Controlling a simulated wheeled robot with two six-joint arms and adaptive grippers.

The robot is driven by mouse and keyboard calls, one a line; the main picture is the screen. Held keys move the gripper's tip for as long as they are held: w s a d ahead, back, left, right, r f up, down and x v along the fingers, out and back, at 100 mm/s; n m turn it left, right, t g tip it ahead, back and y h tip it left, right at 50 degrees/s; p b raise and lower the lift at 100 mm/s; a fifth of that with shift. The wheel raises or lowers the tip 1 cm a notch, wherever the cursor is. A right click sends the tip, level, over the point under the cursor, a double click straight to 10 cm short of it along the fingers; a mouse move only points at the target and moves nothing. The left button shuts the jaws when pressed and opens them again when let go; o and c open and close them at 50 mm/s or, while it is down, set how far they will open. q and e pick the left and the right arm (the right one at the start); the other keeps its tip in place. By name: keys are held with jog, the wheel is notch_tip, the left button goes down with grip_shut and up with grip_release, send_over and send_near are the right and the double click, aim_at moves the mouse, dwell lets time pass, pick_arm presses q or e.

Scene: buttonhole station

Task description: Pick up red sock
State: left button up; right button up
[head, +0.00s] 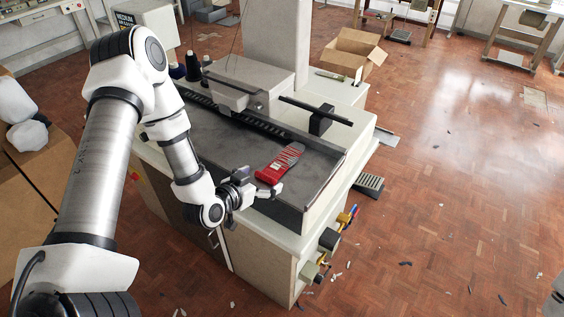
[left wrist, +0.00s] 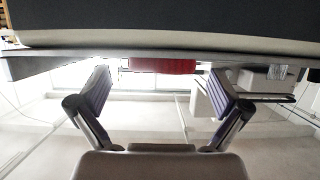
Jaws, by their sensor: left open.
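The red sock (head: 280,166) lies on the dark bed of the machine, near its front right. It has a red end towards my left gripper and a pale striped part pointing away. My left gripper (head: 262,186) is at the front edge of the bed, close to the sock's red end. In the left wrist view my left gripper (left wrist: 161,80) is open, with nothing between its fingers. The red end of the sock (left wrist: 165,66) shows beyond the gap between them. My right gripper is not in view.
The machine bed (head: 232,140) has a raised rim on its right. A black bar on a block (head: 320,119) stands behind the sock. Thread cones (head: 193,67) stand at the back left. An open cardboard box (head: 352,52) is behind the machine.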

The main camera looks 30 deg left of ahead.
pick_arm(q)
jog(key=shift+w+f, duration=0.15)
jog(key=shift+w, duration=0.05)
jog(key=shift+a, duration=0.15)
jog(key=shift+c, duration=1.1)
jog(key=c, duration=0.9)
jog(key=shift+o, duration=0.2)
